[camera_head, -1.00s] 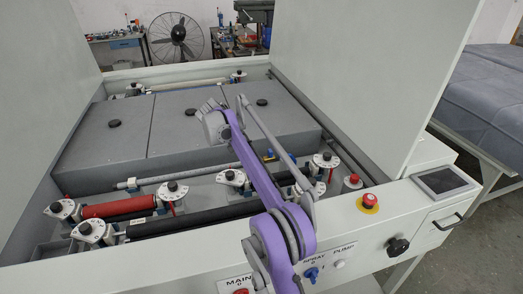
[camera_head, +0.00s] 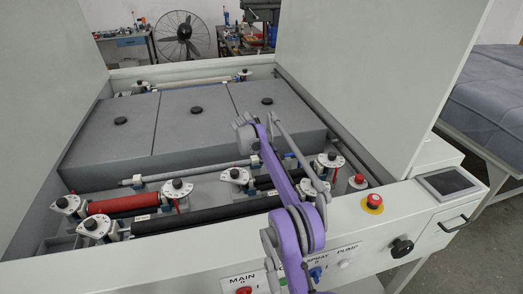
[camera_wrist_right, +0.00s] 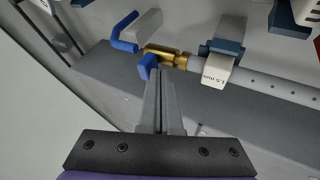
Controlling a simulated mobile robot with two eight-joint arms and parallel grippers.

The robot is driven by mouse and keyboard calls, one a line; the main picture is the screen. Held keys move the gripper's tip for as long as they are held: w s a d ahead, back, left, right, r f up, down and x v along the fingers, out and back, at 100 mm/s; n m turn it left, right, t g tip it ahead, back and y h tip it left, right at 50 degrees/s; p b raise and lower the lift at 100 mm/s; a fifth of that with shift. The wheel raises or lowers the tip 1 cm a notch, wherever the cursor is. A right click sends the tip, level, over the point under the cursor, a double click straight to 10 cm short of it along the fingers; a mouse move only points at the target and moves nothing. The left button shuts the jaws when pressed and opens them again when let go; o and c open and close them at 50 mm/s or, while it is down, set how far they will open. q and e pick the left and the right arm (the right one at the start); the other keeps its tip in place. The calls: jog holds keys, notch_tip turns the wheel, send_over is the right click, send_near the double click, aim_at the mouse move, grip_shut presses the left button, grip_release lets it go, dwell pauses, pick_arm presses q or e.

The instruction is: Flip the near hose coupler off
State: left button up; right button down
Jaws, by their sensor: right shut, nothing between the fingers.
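In the right wrist view a brass hose coupler (camera_wrist_right: 165,56) sits at the end of a grey perforated tube (camera_wrist_right: 265,82). A small blue part (camera_wrist_right: 147,67) sticks out from its near side. A bent blue handle (camera_wrist_right: 124,40) is just left of the coupler. My right gripper (camera_wrist_right: 163,78) is shut and empty, its fingertips just below the brass body and beside the small blue part. I cannot tell whether they touch it. My left gripper is out of view.
A white bracket (camera_wrist_right: 218,70) holds the tube beside the coupler. In the head view rollers with white dial brackets, one red roller (camera_head: 125,204), lie around the tube. Grey covers (camera_head: 195,120) lie behind. The front panel has a red emergency button (camera_head: 373,201).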

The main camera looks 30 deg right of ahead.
dwell(0.3)
jog(key=shift+s+d, duration=0.15)
jog(key=shift+d, duration=0.5)
jog(key=shift+s+d, duration=0.15)
jog(key=shift+d, duration=0.5)
